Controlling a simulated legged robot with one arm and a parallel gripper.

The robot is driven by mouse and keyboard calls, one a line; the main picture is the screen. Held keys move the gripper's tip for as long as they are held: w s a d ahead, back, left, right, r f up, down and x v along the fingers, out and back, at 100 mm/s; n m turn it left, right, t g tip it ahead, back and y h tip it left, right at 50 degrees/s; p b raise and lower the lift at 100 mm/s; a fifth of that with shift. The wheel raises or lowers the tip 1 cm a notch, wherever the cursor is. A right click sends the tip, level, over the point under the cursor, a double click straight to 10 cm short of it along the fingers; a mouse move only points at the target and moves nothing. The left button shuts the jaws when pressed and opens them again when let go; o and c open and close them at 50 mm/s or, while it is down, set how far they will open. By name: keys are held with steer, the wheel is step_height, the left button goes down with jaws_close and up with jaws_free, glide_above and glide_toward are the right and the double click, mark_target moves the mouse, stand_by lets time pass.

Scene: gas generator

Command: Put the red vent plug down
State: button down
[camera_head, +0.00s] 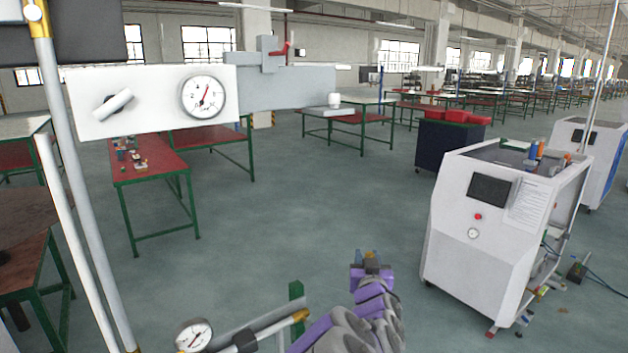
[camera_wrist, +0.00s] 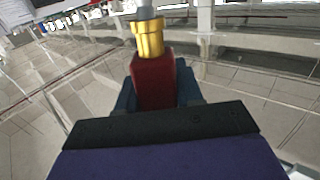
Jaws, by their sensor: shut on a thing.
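The red vent plug (camera_wrist: 153,82) is between the fingers of my gripper (camera_wrist: 156,92) in the wrist view. It has a red body, a gold collar and a grey tip, and points away from the wrist. My gripper is shut on it. In the head view my gripper (camera_head: 372,258) is at the bottom centre, in front of open floor. The plug cannot be made out clearly there. In the wrist view the plug's lower end is hidden by the gripper's dark base.
A white panel with a gauge (camera_head: 150,100) hangs at upper left, beside grey poles. A white generator cabinet (camera_head: 490,225) stands at right. A red-topped table (camera_head: 150,165) with small parts stands at left. The floor between them is clear.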

steer(key=s+f+m+h, duration=0.1)
steer(key=s+h, duration=0.3)
steer(key=s, duration=0.4)
steer(key=shift+s+d+f+m+g, duration=0.2)
steer(key=shift+s+f+m+g, duration=0.15)
steer(key=shift+m, duration=0.45)
steer(key=shift+r, duration=0.1)
